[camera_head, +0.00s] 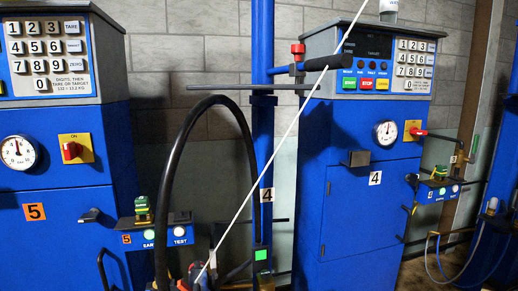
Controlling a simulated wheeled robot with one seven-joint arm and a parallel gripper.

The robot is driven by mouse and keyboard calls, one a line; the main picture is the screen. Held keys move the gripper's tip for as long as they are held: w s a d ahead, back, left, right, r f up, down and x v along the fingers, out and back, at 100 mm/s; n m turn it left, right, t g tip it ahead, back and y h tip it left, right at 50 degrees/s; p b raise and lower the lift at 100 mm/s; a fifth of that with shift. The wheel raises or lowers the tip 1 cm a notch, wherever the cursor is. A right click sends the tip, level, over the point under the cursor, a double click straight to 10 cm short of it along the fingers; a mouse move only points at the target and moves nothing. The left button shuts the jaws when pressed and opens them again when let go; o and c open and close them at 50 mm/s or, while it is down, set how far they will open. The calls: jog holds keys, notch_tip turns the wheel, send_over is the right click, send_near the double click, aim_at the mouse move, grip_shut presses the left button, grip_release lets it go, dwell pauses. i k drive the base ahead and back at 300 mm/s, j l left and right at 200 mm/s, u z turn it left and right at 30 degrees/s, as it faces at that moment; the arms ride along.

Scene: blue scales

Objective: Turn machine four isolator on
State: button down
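Machine four is the blue cabinet (338,205) right of the middle, with a white "4" label on its front. Its isolator (418,131) is a red knob on a yellow plate, on the upper front right of the round gauge. The red handle appears to lie sideways, pointing right. The writing on its plate is too small to read. My gripper is not in view.
Machine five (60,225) stands at the left with a similar red isolator knob (71,150) on a yellow plate. Between the machines are a blue post (262,150), a looping black hose (164,190) and a thin white diagonal line. A bracket (438,188) juts out right of machine four.

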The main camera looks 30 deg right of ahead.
aim_at(413, 131)
jog(key=z, duration=1.35)
